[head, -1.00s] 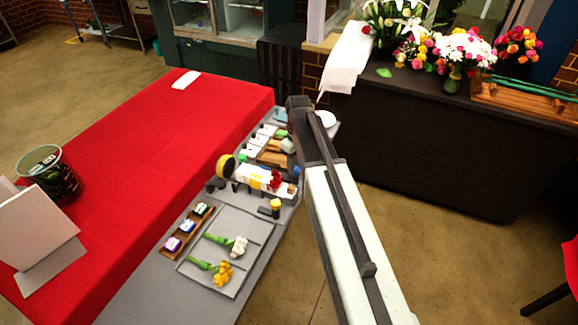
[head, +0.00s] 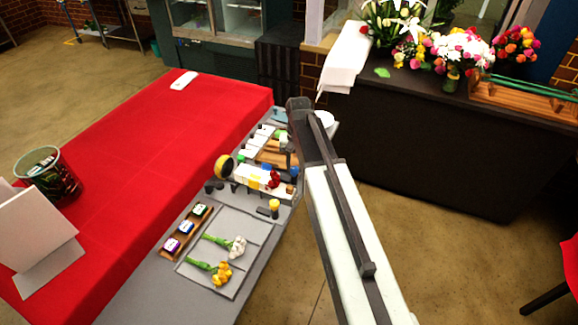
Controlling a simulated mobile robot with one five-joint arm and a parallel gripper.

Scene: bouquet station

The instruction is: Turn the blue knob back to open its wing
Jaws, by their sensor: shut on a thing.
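The white fixture (head: 248,173) with yellow and red parts lies on the grey station top, right of the middle of the table. The blue knob (head: 294,171) shows small at its right end, beside my arm. My gripper (head: 291,163) reaches down from the arm's far end at this knob and is shut on it. The fingers are dark, small and partly hidden, so their exact hold is hard to see. A second small blue patch (head: 267,167) shows on top of the fixture. I cannot tell clearly which part is the knob's wing.
A grey tray (head: 213,274) with a white and a yellow flower lies in front. A wooden rack (head: 177,233) with several small labelled jars is beside it. A yellow-topped post (head: 274,206) stands near the right edge. A round yellow-faced part (head: 222,166) stands left of the fixture.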

